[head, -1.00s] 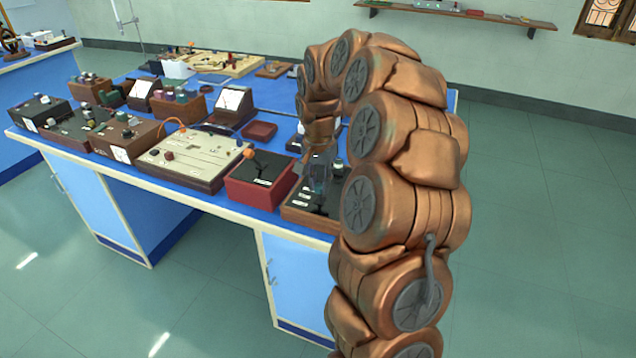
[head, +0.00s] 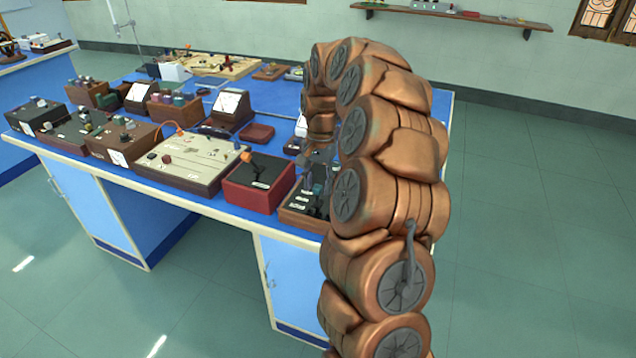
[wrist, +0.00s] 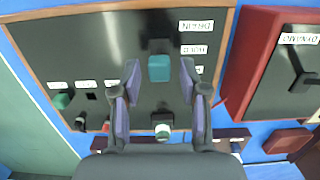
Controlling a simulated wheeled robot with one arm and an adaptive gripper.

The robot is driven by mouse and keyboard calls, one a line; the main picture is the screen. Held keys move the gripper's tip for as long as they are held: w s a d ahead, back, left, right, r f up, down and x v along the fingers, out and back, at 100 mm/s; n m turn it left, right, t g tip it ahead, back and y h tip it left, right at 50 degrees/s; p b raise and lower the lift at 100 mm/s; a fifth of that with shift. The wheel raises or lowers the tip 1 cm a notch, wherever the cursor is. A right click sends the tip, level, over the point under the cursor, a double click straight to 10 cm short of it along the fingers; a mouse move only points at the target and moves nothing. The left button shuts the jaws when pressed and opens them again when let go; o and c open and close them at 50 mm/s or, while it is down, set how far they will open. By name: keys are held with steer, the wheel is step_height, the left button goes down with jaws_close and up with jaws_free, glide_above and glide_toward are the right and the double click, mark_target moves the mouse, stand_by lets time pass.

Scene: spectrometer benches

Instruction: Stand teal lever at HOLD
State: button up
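The teal lever (wrist: 160,68) shows in the wrist view as a teal block knob on a dark stem, on a black panel (wrist: 120,45) with a wooden rim. White labels run down the knob's right side; they appear upside down, and the middle one (wrist: 194,49) seems to read HOLD. The knob sits nearest the two lower labels. My gripper (wrist: 160,75) is open, with one finger on each side of the knob and visible gaps between. In the head view my arm hides much of this panel (head: 292,220), and the lever cannot be made out clearly.
A red box with a black top and lever (head: 258,185) stands just left of the panel. On the panel, a green knob (wrist: 62,101) and a white-topped post (wrist: 162,131) also show. Several instruments fill the blue bench farther left. Open floor lies in front and right.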

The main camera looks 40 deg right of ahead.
stand_by(0.3)
step_height(320, 180, up, 12)
steer(key=d, duration=0.1)
steer(key=shift+w, duration=0.3)
stand_by(0.8)
